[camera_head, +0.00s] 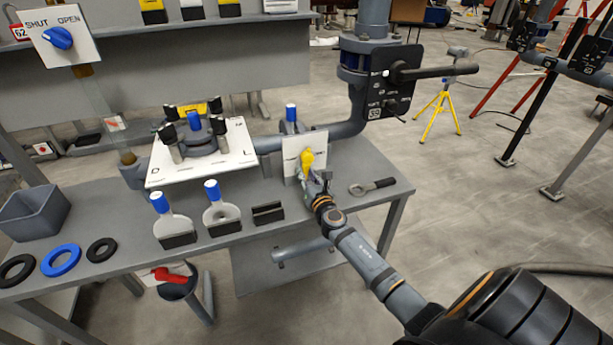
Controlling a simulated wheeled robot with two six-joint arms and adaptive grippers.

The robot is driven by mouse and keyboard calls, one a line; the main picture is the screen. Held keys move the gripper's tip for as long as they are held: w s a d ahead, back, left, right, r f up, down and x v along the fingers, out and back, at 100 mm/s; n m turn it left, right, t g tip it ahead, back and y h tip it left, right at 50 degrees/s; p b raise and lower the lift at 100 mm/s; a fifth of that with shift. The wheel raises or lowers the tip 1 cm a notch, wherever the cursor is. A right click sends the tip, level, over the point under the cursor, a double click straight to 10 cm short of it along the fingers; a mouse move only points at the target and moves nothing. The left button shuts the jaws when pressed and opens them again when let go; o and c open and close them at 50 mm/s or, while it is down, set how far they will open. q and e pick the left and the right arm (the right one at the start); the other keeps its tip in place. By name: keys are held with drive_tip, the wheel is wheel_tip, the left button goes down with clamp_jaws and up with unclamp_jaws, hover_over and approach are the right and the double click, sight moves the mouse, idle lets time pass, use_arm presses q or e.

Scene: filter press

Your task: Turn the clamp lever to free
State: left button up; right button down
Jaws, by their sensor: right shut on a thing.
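A small yellow lever (307,158) sits on an upright white plate (291,150) at the back right of the bench. My right gripper (314,178) reaches it from the front right and is shut on it. The fingers hide part of the lever, and I cannot read any marks on its plate. A long black lever (436,71) sticks out to the right from a black panel (392,92) behind. I cannot tell which lever is the clamp lever. My left gripper is out of view.
A white board (235,156) with a flange and black clamps stands left of the gripper. Blue-topped plates (221,215), a black slotted block (268,213), rings (61,260) and a grey bin (38,212) fill the bench front. A ring spanner (372,186) lies right.

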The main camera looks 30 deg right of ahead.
sight(315, 160)
drive_tip(key=shift+s+d+n, duration=0.1)
drive_tip(key=shift+d+n, duration=0.35)
drive_tip(key=shift+n, duration=0.55)
drive_tip(key=n, duration=0.1)
drive_tip(key=d+n+p, duration=0.1)
drive_tip(key=n, duration=0.1)
drive_tip(key=shift+s+d+r+n, duration=0.1)
drive_tip(key=shift+s+d+n, duration=0.1)
drive_tip(key=shift+d+n, duration=0.1)
drive_tip(key=n, duration=0.1)
drive_tip(key=n+p, duration=0.1)
drive_tip(key=d+n, duration=0.1)
drive_tip(key=shift+s+r, duration=0.15)
drive_tip(key=shift+r, duration=0.1)
drive_tip(key=shift+s+d+r+n+p, duration=0.15)
drive_tip(key=shift+d+n+p, duration=0.15)
drive_tip(key=shift+n, duration=0.5)
drive_tip(key=shift+w+d+r+n+p, duration=0.15)
drive_tip(key=shift+n+p, duration=0.25)
drive_tip(key=shift+n, duration=0.4)
drive_tip(key=shift+s, duration=0.1)
drive_tip(key=c, duration=1.1)
unclamp_jaws()
